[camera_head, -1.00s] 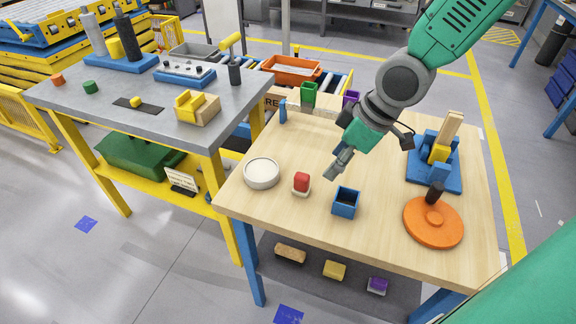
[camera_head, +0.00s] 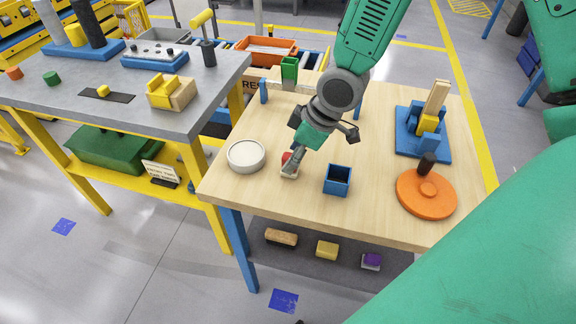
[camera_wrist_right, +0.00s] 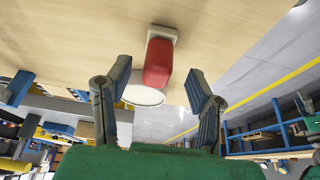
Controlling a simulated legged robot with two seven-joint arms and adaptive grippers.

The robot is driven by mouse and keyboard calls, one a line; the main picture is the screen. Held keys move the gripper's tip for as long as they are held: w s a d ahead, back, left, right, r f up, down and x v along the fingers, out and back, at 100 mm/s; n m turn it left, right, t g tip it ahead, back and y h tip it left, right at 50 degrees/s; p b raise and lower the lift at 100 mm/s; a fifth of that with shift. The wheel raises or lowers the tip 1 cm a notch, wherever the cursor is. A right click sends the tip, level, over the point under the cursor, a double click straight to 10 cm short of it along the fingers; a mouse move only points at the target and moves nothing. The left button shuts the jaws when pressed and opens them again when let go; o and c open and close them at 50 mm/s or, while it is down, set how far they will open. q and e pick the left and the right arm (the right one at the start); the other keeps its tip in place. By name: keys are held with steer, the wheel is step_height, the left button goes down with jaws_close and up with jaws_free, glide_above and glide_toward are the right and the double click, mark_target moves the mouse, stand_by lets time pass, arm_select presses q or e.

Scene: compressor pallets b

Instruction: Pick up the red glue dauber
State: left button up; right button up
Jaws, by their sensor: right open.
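The red glue dauber (camera_wrist_right: 158,62) has a red block body on a pale base and stands on the wooden table (camera_head: 300,210). In the head view the dauber (camera_head: 287,157) is partly hidden behind my right gripper (camera_head: 293,163). In the right wrist view my right gripper (camera_wrist_right: 160,88) is open, with one finger on each side of the dauber's line and the dauber ahead of the fingertips and between them. I see no clear contact. My left gripper is not in view.
A white round dish (camera_head: 246,156) stands left of the dauber and a blue open box (camera_head: 337,181) right of it. An orange disc with a dark knob (camera_head: 426,193) and a blue fixture (camera_head: 424,134) are farther right. The table's front middle is clear.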

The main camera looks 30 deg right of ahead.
steer(key=x, duration=0.3)
steer(key=shift+w+d+f, duration=0.1)
steer(key=shift+f, duration=0.1)
steer(key=shift+d, duration=0.25)
steer(key=shift+c, duration=1.2)
steer(key=shift+a, duration=0.1)
jaws_close()
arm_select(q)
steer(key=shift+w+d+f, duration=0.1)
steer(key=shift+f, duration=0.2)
arm_select(e)
steer(key=shift+a, duration=0.15)
steer(key=shift+r, duration=0.1)
